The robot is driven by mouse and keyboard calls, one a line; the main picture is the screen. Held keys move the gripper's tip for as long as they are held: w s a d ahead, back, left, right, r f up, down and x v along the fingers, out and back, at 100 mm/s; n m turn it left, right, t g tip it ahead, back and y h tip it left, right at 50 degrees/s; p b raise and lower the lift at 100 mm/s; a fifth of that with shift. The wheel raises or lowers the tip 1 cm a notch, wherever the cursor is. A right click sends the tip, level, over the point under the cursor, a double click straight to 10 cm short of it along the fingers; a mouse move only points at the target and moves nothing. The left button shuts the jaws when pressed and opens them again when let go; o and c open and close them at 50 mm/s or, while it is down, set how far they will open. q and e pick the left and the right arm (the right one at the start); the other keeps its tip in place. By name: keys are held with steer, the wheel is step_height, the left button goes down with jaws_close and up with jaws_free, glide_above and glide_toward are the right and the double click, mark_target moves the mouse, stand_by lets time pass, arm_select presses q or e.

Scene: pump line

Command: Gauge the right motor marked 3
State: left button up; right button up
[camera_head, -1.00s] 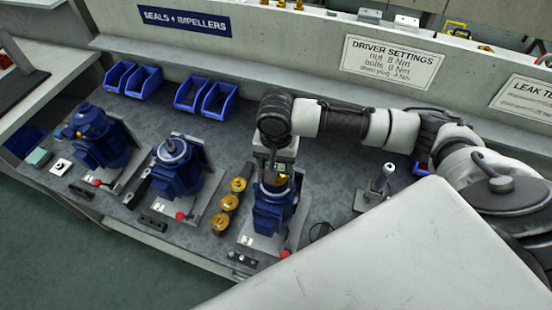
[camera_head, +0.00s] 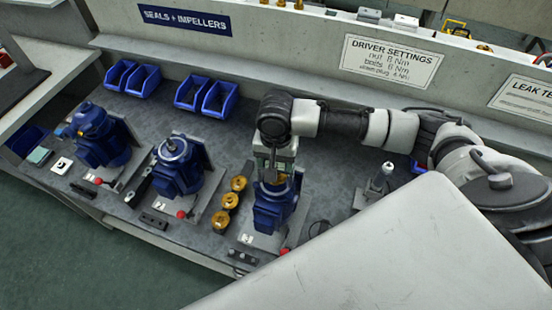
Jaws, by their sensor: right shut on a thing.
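Three blue motors stand on grey plates on the bench: a left one (camera_head: 100,140), a middle one (camera_head: 176,168) and a right one (camera_head: 268,214). My right gripper (camera_head: 272,178) points down over the top of the right motor. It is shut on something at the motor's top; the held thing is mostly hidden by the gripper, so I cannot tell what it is. The number labels on the plates are too small to read surely. My left gripper is not in view.
Several brass parts (camera_head: 229,201) stand between the middle and right motors. Blue bins (camera_head: 219,99) line the back of the bench. A white and grey tool (camera_head: 379,180) stands upright to the right. A large pale surface (camera_head: 400,255) fills the lower right.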

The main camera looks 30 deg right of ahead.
steer(key=shift+f+p, duration=0.2)
steer(key=shift+p, duration=0.15)
stand_by(0.9)
steer(key=o, duration=1.7)
steer(key=shift+c, duration=0.2)
steer(key=shift+o, duration=0.5)
step_height(320, 180, up, 3)
steer(key=p, duration=0.4)
steer(key=shift+r+p, duration=0.9)
steer(key=shift+r, duration=2.1)
